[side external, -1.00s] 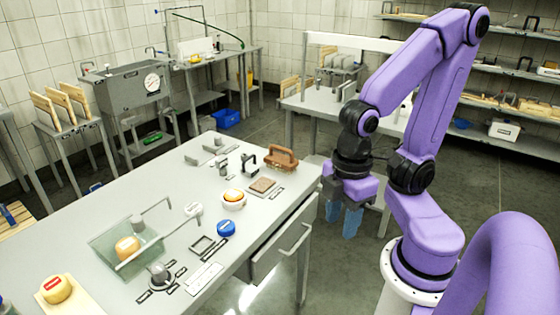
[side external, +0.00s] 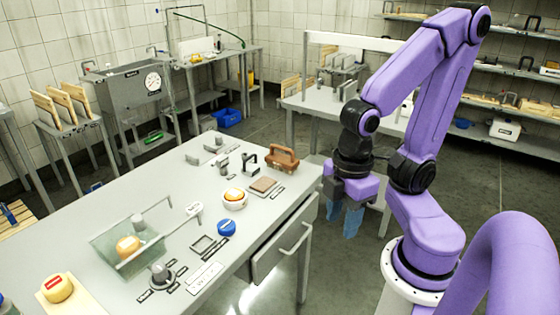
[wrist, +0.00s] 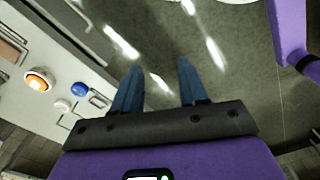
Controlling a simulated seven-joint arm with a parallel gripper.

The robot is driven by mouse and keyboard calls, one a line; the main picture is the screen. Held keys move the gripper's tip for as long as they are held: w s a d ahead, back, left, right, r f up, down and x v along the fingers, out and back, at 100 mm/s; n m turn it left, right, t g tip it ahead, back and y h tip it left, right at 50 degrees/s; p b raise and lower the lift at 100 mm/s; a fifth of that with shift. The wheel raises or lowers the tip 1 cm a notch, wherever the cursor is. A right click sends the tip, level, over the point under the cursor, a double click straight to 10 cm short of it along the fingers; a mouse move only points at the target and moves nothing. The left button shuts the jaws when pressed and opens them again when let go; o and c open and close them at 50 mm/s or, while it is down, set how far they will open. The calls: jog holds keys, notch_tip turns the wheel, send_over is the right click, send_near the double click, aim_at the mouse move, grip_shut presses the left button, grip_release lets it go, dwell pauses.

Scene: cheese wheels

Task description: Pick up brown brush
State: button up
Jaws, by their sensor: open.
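The brown brush (side external: 282,157), a block with a handle arched over it, stands near the far right edge of the grey table (side external: 110,200). My gripper (side external: 343,215) hangs past the table's right edge, over the floor, to the right of the brush and lower in the picture. Its two blue fingers point down, apart and empty. In the wrist view my gripper (wrist: 157,72) shows both fingers spread with only floor between them. I cannot make out the brush in the wrist view.
A flat brown pad (side external: 264,185), an orange-topped white dish (side external: 234,197) and a blue round piece (side external: 227,228) lie near the brush. Small metal fittings (side external: 222,164) stand to its left. A drawer handle (side external: 297,240) juts from the table's front.

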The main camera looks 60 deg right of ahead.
dwell(0.5)
jog(key=w+d+r+m+h, duration=0.1)
jog(key=w+d+r+m, duration=0.15)
jog(key=w, duration=1.05)
jog(key=w+d+r+m, duration=0.2)
jog(key=w+m, duration=0.2)
jog(key=w, duration=0.9)
jog(key=m+h, duration=0.2)
jog(key=m, duration=0.4)
send_over(280, 148)
notch_tip(280, 148, down, 13)
jog(key=shift+a+f, duration=0.1)
jog(key=shift+a, duration=0.05)
jog(key=shift+x, duration=2.75)
jog(key=shift+w+a, duration=0.1)
jog(key=shift+w, duration=0.05)
grip_shut()
